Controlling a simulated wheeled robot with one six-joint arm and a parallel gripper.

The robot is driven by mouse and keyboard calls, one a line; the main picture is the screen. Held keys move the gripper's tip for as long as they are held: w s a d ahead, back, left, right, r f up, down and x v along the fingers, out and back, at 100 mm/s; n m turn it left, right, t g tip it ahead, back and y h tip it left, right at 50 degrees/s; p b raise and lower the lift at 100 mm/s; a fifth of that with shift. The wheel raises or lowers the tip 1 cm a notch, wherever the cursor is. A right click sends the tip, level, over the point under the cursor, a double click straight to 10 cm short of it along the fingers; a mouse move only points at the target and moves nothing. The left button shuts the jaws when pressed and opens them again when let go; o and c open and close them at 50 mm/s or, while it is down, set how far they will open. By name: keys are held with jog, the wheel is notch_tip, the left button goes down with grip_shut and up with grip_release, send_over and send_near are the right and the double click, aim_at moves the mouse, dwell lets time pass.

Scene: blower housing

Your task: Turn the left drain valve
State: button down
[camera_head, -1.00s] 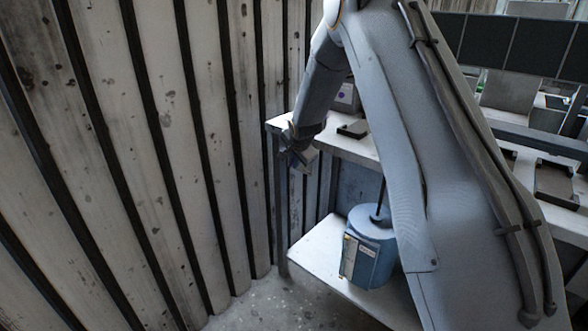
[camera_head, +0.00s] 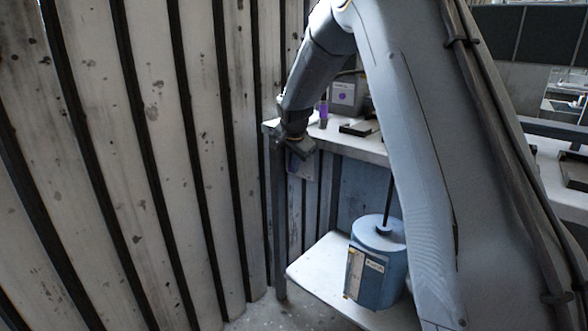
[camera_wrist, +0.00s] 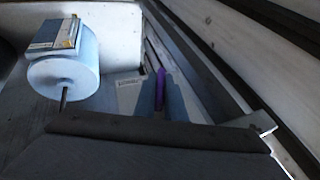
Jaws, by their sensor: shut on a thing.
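In the wrist view, my gripper (camera_wrist: 161,95) has its two blue-grey fingers closed on a narrow purple piece (camera_wrist: 161,78). Most of that piece is hidden between the fingers, so I cannot tell whether it is the drain valve's handle. In the head view, my gripper (camera_head: 300,147) is at the front left corner of the bench, and its fingertips are hard to make out. No drain valve can be clearly identified in either view. A pale sheet or panel with a purple mark (camera_head: 303,168) shows just below my gripper.
A light bench (camera_head: 365,147) carries a grey box (camera_head: 346,92), a purple bottle-like thing (camera_head: 323,110) and a dark flat piece. A blue drum (camera_head: 385,270) with a label and upright rod stands on the lower shelf (camera_head: 318,262). A slatted wall (camera_head: 150,160) is close on the left.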

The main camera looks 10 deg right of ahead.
jog(key=shift+w+a+r+g+h+p, duration=0.1)
jog(key=shift+a+r+g+h+p, duration=0.2)
jog(key=shift+g+h+p, duration=0.4)
dwell(0.5)
jog(key=shift+d, duration=0.1)
jog(key=c, duration=1.8)
grip_release()
jog(key=shift+n, duration=0.3)
jog(key=shift+d+f, duration=0.1)
jog(key=shift+d, duration=0.05)
jog(key=v, duration=0.8)
